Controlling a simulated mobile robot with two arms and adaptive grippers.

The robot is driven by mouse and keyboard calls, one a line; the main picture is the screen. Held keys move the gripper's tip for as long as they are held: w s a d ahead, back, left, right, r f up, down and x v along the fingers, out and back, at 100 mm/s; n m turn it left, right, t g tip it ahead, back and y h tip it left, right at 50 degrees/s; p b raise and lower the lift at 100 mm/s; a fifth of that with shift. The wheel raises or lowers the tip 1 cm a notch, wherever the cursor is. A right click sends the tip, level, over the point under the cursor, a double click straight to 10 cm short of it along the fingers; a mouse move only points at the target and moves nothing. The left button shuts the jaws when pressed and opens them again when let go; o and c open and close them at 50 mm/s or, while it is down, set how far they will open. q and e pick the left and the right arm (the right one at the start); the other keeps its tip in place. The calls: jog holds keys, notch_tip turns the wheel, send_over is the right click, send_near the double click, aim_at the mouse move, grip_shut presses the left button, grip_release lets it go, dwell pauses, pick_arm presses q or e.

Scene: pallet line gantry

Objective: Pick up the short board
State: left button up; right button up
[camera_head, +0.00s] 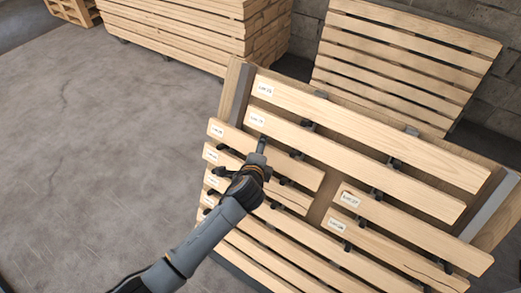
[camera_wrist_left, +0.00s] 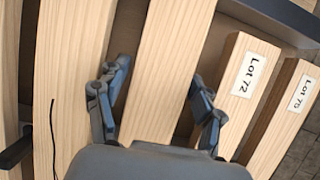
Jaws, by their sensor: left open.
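Several short boards lie on the left and right of a slatted rack in the head view. My left gripper (camera_head: 243,158) is over the uppermost left short board (camera_head: 302,173). In the left wrist view my open left gripper (camera_wrist_left: 157,112) has one finger on each side of a pale board (camera_wrist_left: 168,60), with nothing clamped. I cannot tell whether the fingers touch its edges. A neighbouring board (camera_wrist_left: 70,70) with a dark crack lies left of it. My gripper and forearm hide parts of the left short boards. My right gripper is not in view.
Two long labelled boards (camera_head: 370,125) cross the rack above the short ones; labels "Lot 72" (camera_wrist_left: 250,75) and "Lot 75" (camera_wrist_left: 301,94) show beside the gripper. Dark pegs stand between boards. A board stack (camera_head: 190,35) and another slatted pallet (camera_head: 400,60) stand behind. Floor (camera_head: 90,130) at left is clear.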

pick_arm(q)
jog(key=c, duration=1.1)
jog(key=shift+r, duration=0.1)
